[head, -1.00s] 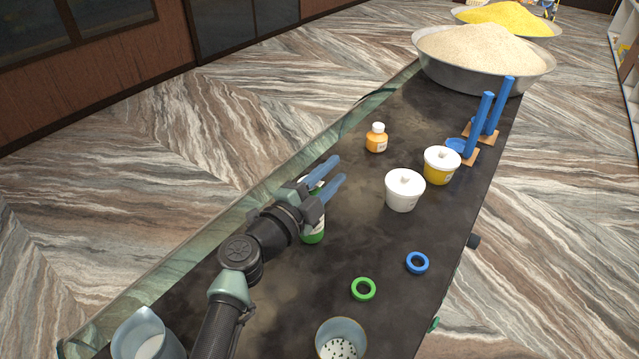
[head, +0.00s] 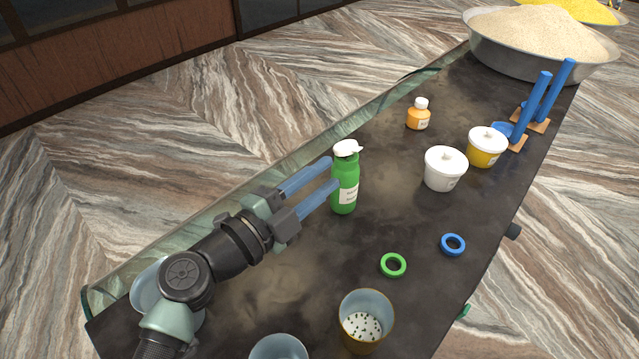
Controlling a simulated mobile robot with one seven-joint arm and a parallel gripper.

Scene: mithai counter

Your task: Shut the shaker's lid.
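The shaker appears to be the green bottle (head: 345,188) with a white label, standing upright on the dark counter in the head view. Its white lid (head: 347,149) has a flap sticking out to the right, which looks raised; the hinge is too small to make out. My gripper (head: 330,176) is just left of the bottle, its two blue fingers apart and pointing at the bottle's upper body. Nothing shows between the fingers. I cannot tell whether a fingertip touches the bottle.
A green ring (head: 393,277), a blue ring (head: 462,245) and a cup with dark specks (head: 384,305) lie nearer. A white tub (head: 445,181), a yellow tub (head: 486,155) and an orange bottle (head: 418,121) stand beyond. A low glass edge (head: 262,180) runs along the counter's left.

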